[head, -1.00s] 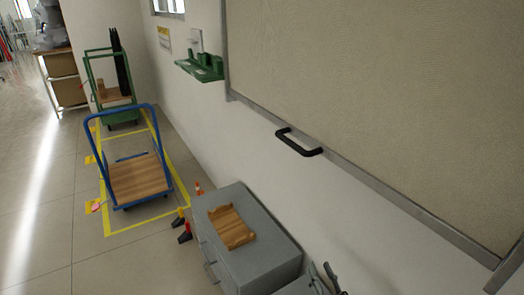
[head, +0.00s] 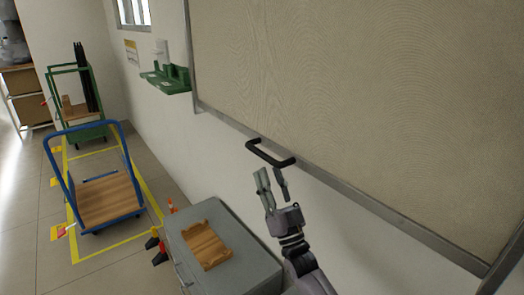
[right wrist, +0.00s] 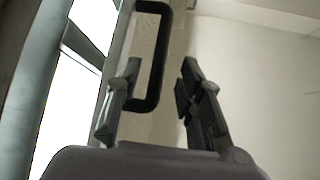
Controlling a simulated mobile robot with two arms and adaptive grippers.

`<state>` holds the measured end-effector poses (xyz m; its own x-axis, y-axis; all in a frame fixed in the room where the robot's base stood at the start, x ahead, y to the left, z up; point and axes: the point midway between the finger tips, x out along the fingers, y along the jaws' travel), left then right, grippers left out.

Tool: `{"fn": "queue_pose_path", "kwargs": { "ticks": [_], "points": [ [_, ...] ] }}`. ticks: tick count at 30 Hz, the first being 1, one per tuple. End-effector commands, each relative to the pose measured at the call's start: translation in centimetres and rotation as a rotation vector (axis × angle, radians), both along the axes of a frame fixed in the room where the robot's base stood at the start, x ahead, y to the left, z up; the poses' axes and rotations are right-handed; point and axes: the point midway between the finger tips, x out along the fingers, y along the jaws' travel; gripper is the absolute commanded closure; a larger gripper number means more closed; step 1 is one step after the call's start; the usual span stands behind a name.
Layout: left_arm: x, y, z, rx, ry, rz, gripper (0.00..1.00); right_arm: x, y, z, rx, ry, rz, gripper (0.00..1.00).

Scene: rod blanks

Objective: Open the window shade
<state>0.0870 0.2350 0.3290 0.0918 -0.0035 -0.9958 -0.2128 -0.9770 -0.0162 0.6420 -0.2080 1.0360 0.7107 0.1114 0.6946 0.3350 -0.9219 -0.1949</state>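The window shade (head: 360,85) is a large beige textured panel on the wall, drawn down in its grey frame. A black handle (head: 270,156) sits at its bottom edge; it also shows in the right wrist view (right wrist: 152,100). My right gripper (head: 272,175) is open just below the handle. In the right wrist view its fingers (right wrist: 158,75) are spread, with the handle's near end between them, closer to the left finger. I cannot tell whether a finger touches the handle. My left gripper is not in view.
A grey cabinet (head: 235,272) with a wooden tray (head: 205,246) on top stands below, left of my right arm. A green wall shelf (head: 165,82) is left of the shade. A blue cart (head: 105,205) stands on the floor farther left.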

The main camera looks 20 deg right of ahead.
Motion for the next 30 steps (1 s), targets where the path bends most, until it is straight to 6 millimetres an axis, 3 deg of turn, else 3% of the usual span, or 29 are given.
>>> {"fn": "queue_pose_path", "kwargs": {
  "ticks": [5, 12, 23, 30],
  "points": [
    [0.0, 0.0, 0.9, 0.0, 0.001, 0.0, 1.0, 2.6, 0.5, 2.8, 0.0, -0.001, 0.001, 0.65],
    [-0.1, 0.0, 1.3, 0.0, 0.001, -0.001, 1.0, 4.4, 0.8, 4.3, 0.0, 0.002, 0.001, 0.65],
    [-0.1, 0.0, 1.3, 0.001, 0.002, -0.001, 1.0, 4.7, 0.8, 4.5, -0.001, 0.002, 0.0, 0.66],
    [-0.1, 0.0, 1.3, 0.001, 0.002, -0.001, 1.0, 4.7, 0.8, 4.5, -0.001, 0.002, 0.0, 0.82]
  ]
}}
